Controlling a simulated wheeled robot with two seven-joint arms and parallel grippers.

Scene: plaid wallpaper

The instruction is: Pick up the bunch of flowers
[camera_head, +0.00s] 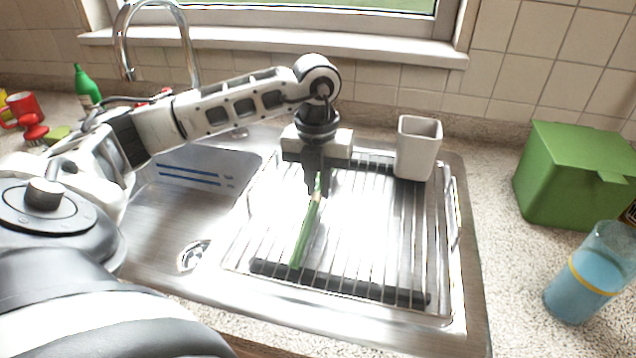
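A slim green thing (304,240), with a paler stretch near its top, slants across the wire dish rack (385,250). It looks like stems, but no blossoms show, so I cannot tell if it is the bunch of flowers. My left gripper (319,188) points down over the rack, with its fingers at the upper end of the green thing. The fingers are dark and small here, so I cannot tell whether they grip it or only stand around it. I also cannot tell whether the green thing touches the rack. My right gripper is out of view.
A pale square cup (417,148) stands at the rack's back right. A green lidded box (575,177) and a blue-filled cup (592,275) stand on the right counter. The sink basin (200,180) lies left, with the tap (122,45) behind. A green bottle (86,88) stands at far left.

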